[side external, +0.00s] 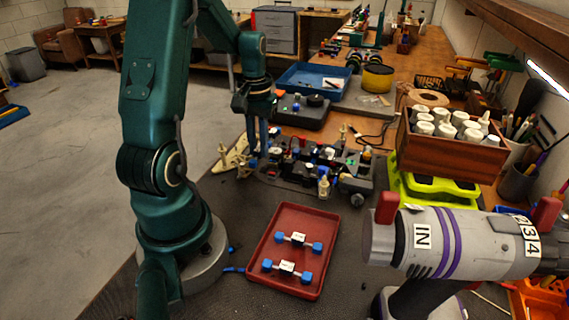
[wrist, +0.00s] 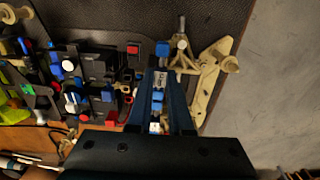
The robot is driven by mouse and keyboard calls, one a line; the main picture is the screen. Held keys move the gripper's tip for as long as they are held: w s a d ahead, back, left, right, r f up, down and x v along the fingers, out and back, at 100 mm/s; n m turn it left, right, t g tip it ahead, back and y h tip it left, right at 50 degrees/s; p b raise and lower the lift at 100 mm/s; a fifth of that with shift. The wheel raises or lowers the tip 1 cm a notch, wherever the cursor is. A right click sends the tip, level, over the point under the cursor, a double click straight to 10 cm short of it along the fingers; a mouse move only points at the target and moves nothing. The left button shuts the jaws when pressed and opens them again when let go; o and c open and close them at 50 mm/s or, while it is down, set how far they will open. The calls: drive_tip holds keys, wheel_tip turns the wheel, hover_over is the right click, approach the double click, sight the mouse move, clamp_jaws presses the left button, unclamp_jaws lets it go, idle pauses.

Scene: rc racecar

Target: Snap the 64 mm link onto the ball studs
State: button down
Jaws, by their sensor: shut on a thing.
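My gripper (side external: 262,150) is at the left end of the racecar chassis (side external: 310,165), pointing down. In the wrist view my gripper (wrist: 160,78) is shut on a link (wrist: 158,97) with a blue part and pale label, seen between the dark blue fingers. Its far end and any ball studs under it are hidden or too small to tell. In the side view the fingers hide the held link. Two more links with blue ends and white labels, one upper (side external: 298,239) and one lower (side external: 287,268), lie in the red tray (side external: 322,222).
A beige plate (wrist: 208,85) and a small tripod-like stand (wrist: 181,50) are close beside the fingers. A dark box (side external: 300,112) is behind the chassis. A lime-green tray (side external: 400,185) and a large grey cylindrical machine (side external: 460,242) stand to the right.

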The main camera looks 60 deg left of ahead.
drive_tip(key=shift+f, duration=0.1)
drive_tip(key=c, duration=0.8)
unclamp_jaws()
drive_tip(key=shift+o, duration=0.2)
drive_tip(key=shift+r, duration=2.55)
